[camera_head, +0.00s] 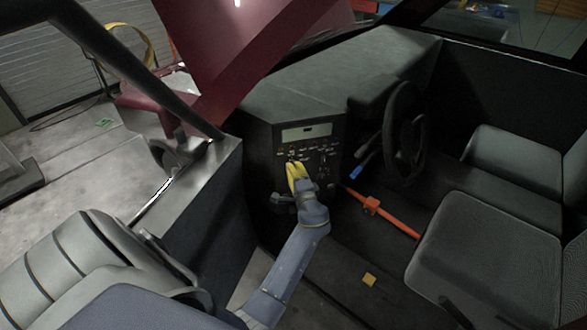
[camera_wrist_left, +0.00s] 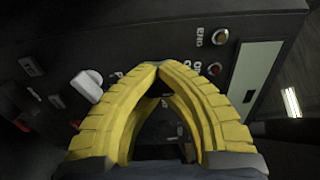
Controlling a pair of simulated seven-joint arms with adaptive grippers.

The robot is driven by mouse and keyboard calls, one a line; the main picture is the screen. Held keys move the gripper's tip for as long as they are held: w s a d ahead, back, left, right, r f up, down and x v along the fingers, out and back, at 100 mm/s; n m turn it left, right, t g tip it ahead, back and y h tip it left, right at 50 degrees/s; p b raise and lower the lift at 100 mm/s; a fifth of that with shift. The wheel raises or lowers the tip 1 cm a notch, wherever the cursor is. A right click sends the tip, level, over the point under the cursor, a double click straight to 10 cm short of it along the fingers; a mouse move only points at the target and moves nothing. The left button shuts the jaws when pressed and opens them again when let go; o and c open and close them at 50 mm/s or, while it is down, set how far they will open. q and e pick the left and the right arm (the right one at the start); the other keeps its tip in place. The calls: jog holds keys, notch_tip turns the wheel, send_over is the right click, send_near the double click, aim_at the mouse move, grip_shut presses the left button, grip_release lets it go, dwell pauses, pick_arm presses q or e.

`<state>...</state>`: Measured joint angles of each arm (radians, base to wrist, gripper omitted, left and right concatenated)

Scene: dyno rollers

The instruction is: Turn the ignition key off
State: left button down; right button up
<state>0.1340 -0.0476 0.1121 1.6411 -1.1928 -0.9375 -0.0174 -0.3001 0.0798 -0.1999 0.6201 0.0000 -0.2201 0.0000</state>
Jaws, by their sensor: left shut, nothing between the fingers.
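My left gripper (camera_head: 293,164) has yellow fingers and is at the black dashboard panel (camera_head: 262,140) in the head view. In the left wrist view its fingertips (camera_wrist_left: 160,66) meet in front of the panel, with nothing seen between them. A pale grey knob or handle (camera_wrist_left: 87,85) sticks out of the panel to the left of the fingers, apart from them. I cannot tell whether it is the ignition key, and no other key shows clearly. The fingers hide part of the panel. My right gripper is in neither view.
The panel carries several small controls, including a round button (camera_wrist_left: 220,37). The steering wheel (camera_head: 403,135) stands right of the panel, near a blue-tipped lever (camera_head: 356,172). An orange bar (camera_head: 393,219) slants across the footwell. Seats (camera_head: 490,255) fill the right side.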

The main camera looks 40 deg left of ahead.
pick_arm(q)
jog(key=shift+s+a, duration=0.15)
jog(key=shift+a, duration=0.05)
jog(key=c, duration=1.4)
grip_release()
jog(key=shift+s+a, duration=0.1)
jog(key=o, duration=0.3)
jog(key=shift+d, duration=0.3)
jog(key=shift+v, duration=3.6)
